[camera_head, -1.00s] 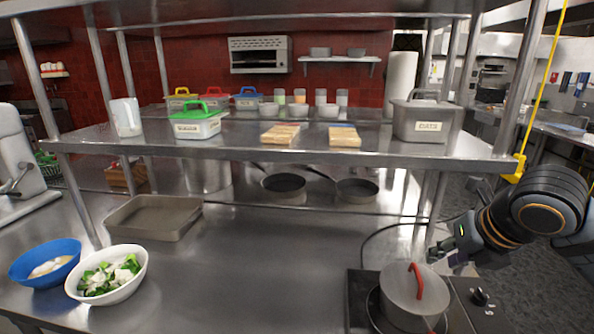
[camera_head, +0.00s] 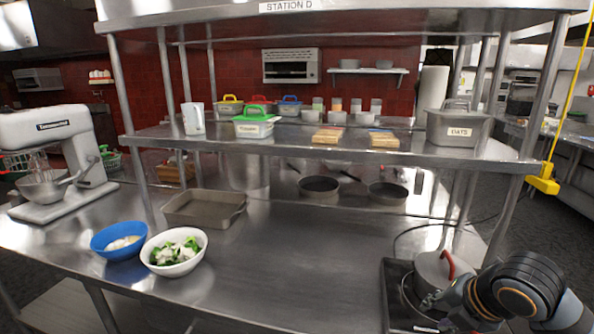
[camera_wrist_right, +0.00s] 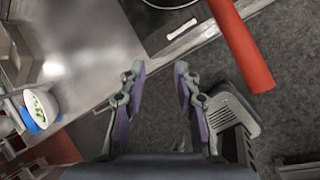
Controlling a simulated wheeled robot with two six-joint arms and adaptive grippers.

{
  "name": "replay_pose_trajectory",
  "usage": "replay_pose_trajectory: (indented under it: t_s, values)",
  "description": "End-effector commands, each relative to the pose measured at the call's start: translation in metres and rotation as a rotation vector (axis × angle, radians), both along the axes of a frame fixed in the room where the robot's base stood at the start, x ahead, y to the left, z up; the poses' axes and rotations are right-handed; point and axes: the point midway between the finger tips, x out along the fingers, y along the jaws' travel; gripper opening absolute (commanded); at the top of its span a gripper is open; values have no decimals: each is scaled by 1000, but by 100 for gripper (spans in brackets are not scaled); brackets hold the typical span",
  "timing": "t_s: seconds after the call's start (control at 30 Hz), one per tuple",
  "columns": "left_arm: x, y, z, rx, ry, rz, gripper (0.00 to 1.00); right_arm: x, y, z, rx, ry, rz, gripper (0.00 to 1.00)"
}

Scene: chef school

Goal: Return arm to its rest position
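My right arm comes in at the lower right of the head view. Its gripper (camera_head: 436,312) is low, in front of the lidded steel pot (camera_head: 432,272) in the picture. In the right wrist view the two fingers (camera_wrist_right: 159,72) are spread apart with nothing between them, and grey floor shows beyond. The pot's red handle (camera_wrist_right: 242,48) is to the right of the fingers there, apart from them. My left gripper is not in view.
The pot stands on a black hob (camera_head: 397,300) at the counter's right end. A white bowl of greens (camera_head: 174,268), a blue bowl (camera_head: 119,255) and a baking tray (camera_head: 204,222) are left. The counter's middle (camera_head: 300,270) is clear. A shelf (camera_head: 300,148) runs above.

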Motion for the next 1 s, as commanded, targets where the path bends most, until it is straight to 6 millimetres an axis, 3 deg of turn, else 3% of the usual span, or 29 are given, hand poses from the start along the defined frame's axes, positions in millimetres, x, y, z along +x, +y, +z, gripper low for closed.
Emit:
replay_pose_trajectory:
  t_s: [0.17,0.4,0.73,0.8,1.0]
  values:
    - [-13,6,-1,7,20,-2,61,-15,25,-67,245,61,-369,32]
    - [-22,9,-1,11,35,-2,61,-68,47,-157,594,150,-1114,32]
    - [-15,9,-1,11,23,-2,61,-161,43,-226,814,118,-2019,32]
    - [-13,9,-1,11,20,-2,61,-149,38,-255,799,118,-2007,32]
    - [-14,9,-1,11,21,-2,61,-142,30,-341,767,136,-2027,32]
